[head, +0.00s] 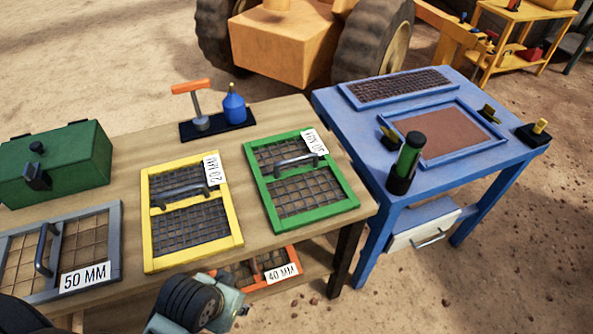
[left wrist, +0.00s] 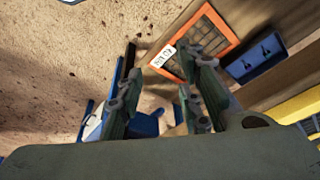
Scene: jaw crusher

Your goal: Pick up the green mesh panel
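The green mesh panel (head: 303,195) lies flat on the wooden table near its right end in the head view. It has a green frame, dark wire mesh, a grey bar handle across its upper middle and a white label at its top right corner. I cannot make it out in the left wrist view. My left gripper (left wrist: 158,95) shows in the left wrist view with its fingers apart and nothing seen between them. In the head view, only a part of my arm shows at the bottom edge; no fingertips are visible. My right gripper is not in view.
A yellow panel (head: 191,231) lies left of the green one, and a grey 50 MM panel (head: 85,243) farther left. An orange panel (left wrist: 208,42) is on the lower shelf. A tool stand (head: 217,124) stands behind. A blue table (head: 375,127) adjoins at right.

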